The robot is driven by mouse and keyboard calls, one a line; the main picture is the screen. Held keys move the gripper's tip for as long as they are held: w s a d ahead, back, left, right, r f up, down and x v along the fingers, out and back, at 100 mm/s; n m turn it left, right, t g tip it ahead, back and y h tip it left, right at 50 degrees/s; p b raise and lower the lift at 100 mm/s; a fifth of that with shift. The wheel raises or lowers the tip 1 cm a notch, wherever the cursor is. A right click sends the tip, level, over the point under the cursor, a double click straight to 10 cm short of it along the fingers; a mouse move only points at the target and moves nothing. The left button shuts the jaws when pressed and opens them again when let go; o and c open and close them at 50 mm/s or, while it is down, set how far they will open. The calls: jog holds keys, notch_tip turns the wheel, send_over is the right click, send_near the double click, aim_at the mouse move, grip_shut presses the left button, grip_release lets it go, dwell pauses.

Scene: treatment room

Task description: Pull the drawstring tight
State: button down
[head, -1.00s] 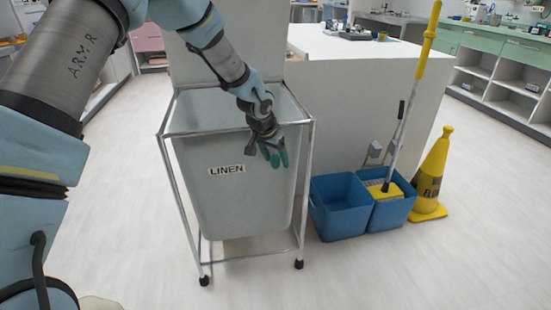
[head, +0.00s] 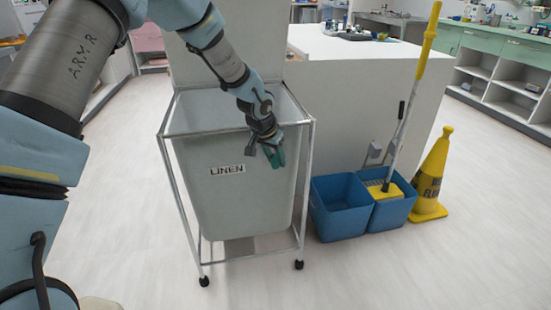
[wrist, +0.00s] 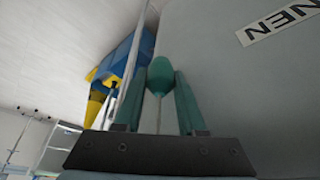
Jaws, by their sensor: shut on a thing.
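A grey-white linen hamper bag (head: 235,200), labelled LINEN, hangs in a wheeled metal frame (head: 160,150). My gripper (head: 275,157) is at the bag's upper front right, just below the frame's top rail, fingers pointing down. In the wrist view, its green fingers are shut on a dark green drawstring bead (wrist: 160,76). A thin pale cord (wrist: 158,115) runs from the bead back between the fingers. The bead is hidden by the fingers in the head view. The bag's label (wrist: 280,22) also shows at the wrist view's upper right.
Two blue mop buckets (head: 340,207) stand on the floor right of the frame, with a yellow-handled mop (head: 420,65) in one. A yellow floor cone (head: 433,175) stands beyond them. A white-topped counter (head: 360,75) is behind. Floor in front is clear.

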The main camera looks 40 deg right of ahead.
jog(key=shift+f, duration=0.1)
dwell(0.8)
notch_tip(320, 180, down, 16)
jog(key=b, duration=0.8)
jog(key=shift+f+b, duration=0.1)
jog(key=shift+b, duration=0.3)
jog(key=c, duration=0.8)
grip_release()
jog(key=shift+f, duration=0.2)
jog(key=o, duration=0.3)
jog(key=shift+r, duration=0.15)
jog(key=p+v, duration=0.1)
jog(key=v, duration=0.9)
jog(key=shift+a+r+p, duration=0.15)
jog(key=shift+r+p, duration=0.15)
jog(key=shift+r, duration=0.1)
